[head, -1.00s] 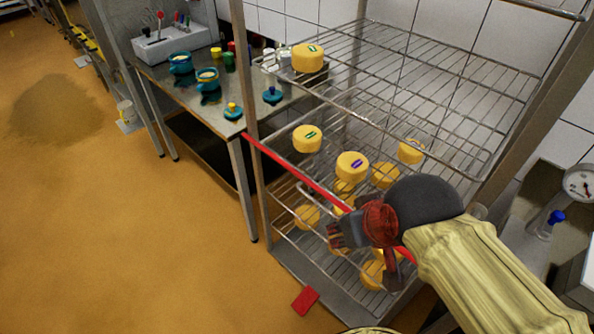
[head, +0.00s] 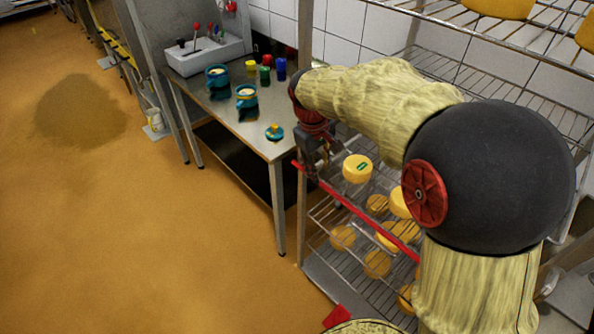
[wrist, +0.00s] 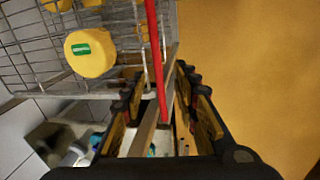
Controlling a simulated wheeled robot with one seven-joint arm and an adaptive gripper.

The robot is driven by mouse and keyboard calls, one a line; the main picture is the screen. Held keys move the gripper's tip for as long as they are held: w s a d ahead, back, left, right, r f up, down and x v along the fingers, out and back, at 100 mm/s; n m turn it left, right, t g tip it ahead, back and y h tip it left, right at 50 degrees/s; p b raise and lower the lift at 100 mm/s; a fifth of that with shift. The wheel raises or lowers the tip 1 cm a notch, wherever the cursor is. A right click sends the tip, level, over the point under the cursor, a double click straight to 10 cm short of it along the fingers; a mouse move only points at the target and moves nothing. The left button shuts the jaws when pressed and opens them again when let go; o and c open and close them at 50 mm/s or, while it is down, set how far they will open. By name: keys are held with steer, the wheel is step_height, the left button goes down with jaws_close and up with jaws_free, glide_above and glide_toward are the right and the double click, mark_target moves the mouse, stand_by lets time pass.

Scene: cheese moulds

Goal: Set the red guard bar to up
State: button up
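The red guard bar (head: 358,212) runs across the front of the wire rack, below the cheese on the upper visible shelf. In the head view it slants from the rack's left post down to the right, where my arm hides its far end. My gripper (head: 313,172) is at the bar's left end, by the left post, pointing down. In the wrist view the bar (wrist: 154,50) runs between the two fingers of my gripper (wrist: 162,85), which stand apart with gaps beside it. I cannot tell whether a finger touches it.
Yellow cheeses (head: 357,168) stand on the rack's wire shelves (head: 325,212) behind the bar. A steel table (head: 262,148) with teal pots (head: 247,103) stands close at the left. A red piece (head: 338,317) lies low at the rack's front. The floor (head: 180,240) at left is clear.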

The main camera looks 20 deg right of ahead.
mark_target(322, 183)
steer(key=shift+n, duration=0.4)
steer(key=f+b, duration=0.1)
steer(key=f, duration=0.1)
steer(key=d+f+b, duration=0.1)
steer(key=f, duration=0.1)
steer(key=w+f+b, duration=0.1)
steer(key=f, duration=0.1)
steer(key=shift+d+f, duration=0.25)
steer(key=shift+f, duration=0.15)
steer(key=shift+c, duration=0.3)
jaws_close()
steer(key=shift+r, duration=0.1)
